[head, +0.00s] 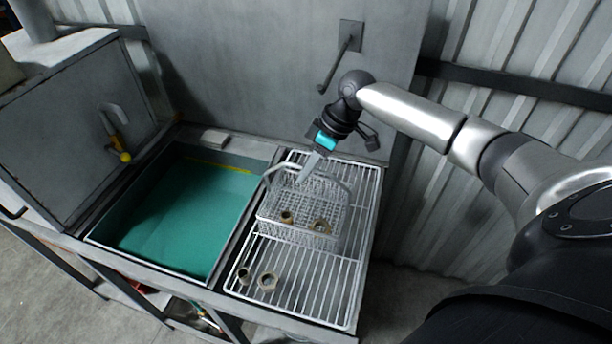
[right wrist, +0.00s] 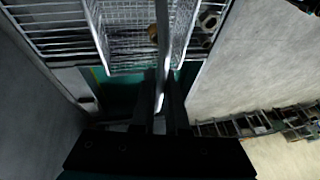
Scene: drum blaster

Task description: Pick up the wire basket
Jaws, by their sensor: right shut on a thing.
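The wire basket (head: 296,212) is a silvery mesh box with an arched handle, over the wire drainer rack beside the basin. A few small brass-coloured parts (head: 287,217) lie inside it. My right gripper (head: 309,172) is at the basket's handle and is shut on it. In the right wrist view the handle bar runs between the fingers (right wrist: 162,112), and the basket (right wrist: 138,30) hangs or stands beyond them. I cannot tell whether the basket's bottom touches the rack. My left gripper is not in view.
A basin of green liquid (head: 185,215) lies left of the rack (head: 345,285). Two ring-shaped parts (head: 267,281) lie at the rack's front left. A grey wall panel with a lever (head: 335,62) rises behind. A yellow-tipped tap (head: 122,155) stands at the left.

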